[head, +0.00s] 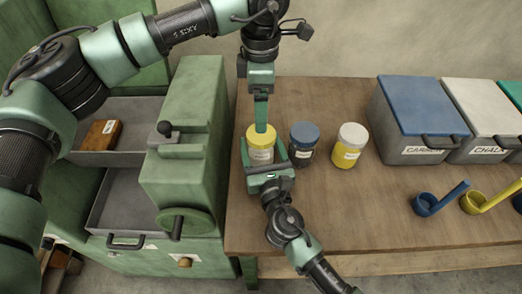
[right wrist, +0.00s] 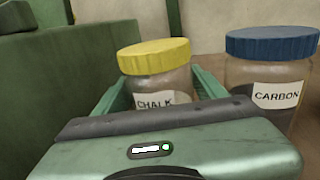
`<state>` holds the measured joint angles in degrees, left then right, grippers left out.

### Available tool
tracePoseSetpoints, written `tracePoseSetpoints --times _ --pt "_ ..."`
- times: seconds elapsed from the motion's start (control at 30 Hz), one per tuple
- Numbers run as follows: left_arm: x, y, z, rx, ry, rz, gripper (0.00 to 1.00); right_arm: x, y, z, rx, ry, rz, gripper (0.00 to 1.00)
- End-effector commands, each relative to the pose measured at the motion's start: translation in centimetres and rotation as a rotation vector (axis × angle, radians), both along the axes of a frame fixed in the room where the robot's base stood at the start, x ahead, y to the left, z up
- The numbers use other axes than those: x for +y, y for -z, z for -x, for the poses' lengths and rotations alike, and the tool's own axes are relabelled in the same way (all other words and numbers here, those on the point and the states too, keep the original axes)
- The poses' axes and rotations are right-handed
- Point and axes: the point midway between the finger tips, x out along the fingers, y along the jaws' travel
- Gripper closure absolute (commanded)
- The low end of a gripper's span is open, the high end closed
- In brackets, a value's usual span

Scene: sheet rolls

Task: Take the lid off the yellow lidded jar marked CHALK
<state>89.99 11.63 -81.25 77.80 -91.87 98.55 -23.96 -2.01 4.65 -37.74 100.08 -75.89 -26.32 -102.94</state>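The CHALK jar (head: 261,157) stands upright on the table with its yellow lid (head: 262,141) on. In the right wrist view its label (right wrist: 154,102) and lid (right wrist: 153,56) show clearly. My right gripper (head: 265,158) reaches in from the front, with one finger along each side of the jar body, below the lid; the fingers appear to press on it. My left gripper (head: 261,128) points down over the lid in the head view. It is seen edge-on, so its finger gap is hidden. The right wrist view shows nothing on the lid.
A blue-lidded CARBON jar (head: 304,144) stands close to the right, then a white-lidded yellow jar (head: 349,146). Labelled bins (head: 415,108) and scoops (head: 438,199) are farther right. A green machine (head: 183,150) stands left of the table. The table's front middle (head: 345,210) is clear.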

Motion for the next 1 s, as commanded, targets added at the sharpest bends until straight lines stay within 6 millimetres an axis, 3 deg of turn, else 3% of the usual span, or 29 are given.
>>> tracePoseSetpoints --times 0.03,0.23,0.43,0.57,1.0 --pt "0.0 0.0 0.0 0.0 0.0 0.0 0.17 -0.01 0.01 0.02 0.0 0.0 0.0 0.45" --pt "-0.01 0.0 0.0 0.0 0.0 0.0 0.17 -0.01 0.02 0.03 0.0 0.0 0.0 1.0" --pt "0.0 0.0 0.0 0.0 0.049 0.0 0.17 -0.01 0.03 0.04 0.001 0.0 0.0 1.0" --pt "0.0 -0.01 0.0 0.0 0.209 0.0 0.17 -0.01 0.04 0.05 0.001 0.0 0.0 1.0" --pt "0.01 -0.01 0.0 0.0 1.126 -0.001 0.17 0.0 0.05 0.05 0.001 0.0 0.0 1.0"
